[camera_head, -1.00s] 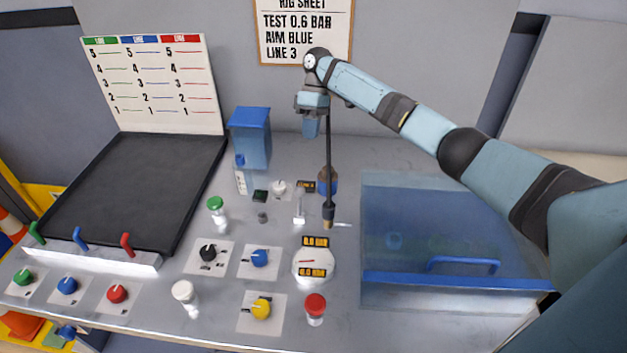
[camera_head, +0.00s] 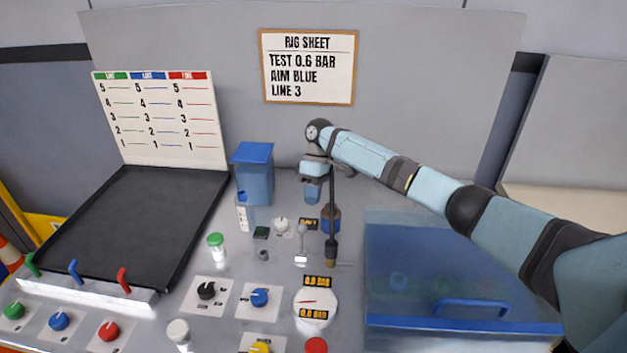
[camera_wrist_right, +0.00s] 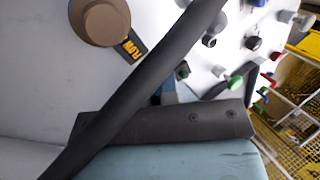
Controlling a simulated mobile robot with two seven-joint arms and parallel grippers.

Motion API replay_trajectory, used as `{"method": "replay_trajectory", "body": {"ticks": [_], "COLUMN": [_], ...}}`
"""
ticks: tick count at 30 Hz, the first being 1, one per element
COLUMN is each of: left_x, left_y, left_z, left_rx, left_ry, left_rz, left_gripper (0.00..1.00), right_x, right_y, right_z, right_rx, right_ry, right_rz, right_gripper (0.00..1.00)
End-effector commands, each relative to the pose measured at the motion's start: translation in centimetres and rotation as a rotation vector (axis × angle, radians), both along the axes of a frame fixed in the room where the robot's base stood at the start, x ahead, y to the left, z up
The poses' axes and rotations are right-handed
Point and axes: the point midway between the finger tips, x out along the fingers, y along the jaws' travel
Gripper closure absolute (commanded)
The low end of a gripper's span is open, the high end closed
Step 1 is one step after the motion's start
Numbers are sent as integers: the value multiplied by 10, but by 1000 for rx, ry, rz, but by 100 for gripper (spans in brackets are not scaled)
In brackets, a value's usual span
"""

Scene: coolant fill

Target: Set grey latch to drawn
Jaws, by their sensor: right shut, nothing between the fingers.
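A small grey lever with a pale block at its front end (camera_head: 301,257) stands on the panel; I take it for the grey latch, but its setting cannot be told. My right gripper (camera_head: 312,196) points down above the panel, behind and slightly right of the lever, apart from it in the picture. Its jaws are shut and empty; its fingertips are hard to make out. In the right wrist view a dark bar crosses the picture and hides part of the panel; the latch cannot be made out there. My left gripper is not in view.
A thin dark rod with a brass foot (camera_head: 331,252) stands right of the lever. A blue container (camera_head: 252,178) stands left; a clear blue-edged cover (camera_head: 400,300) lies right.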

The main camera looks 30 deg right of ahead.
Motion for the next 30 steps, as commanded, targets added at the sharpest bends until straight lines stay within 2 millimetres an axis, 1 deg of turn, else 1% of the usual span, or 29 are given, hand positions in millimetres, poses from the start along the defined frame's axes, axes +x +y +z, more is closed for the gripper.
{"method": "replay_trajectory", "body": {"ticks": [1, 3, 5, 6, 9, 13, 18, 26, 30], "left_x": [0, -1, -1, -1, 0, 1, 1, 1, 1], "left_y": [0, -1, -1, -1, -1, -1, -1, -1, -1], "left_z": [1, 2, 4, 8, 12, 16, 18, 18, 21], "left_rx": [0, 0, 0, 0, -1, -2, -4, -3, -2], "left_ry": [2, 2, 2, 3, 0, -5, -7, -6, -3], "left_rz": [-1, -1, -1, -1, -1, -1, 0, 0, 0], "left_gripper": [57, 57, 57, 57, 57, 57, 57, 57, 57], "right_x": [-4, -8, -12, -17, -26, -33, -36, -36, -37], "right_y": [4, 9, 13, 19, 29, 37, 40, 40, 40], "right_z": [-10, -23, -29, -24, -22, -20, -21, -20, -18], "right_rx": [0, 0, 0, 0, 0, 0, 0, -1, -16], "right_ry": [2, 2, 0, -3, -3, -2, -1, -2, -23], "right_rz": [1, 2, 3, 5, 5, 3, 1, 1, 2], "right_gripper": [100, 100, 100, 100, 100, 100, 100, 100, 100]}}
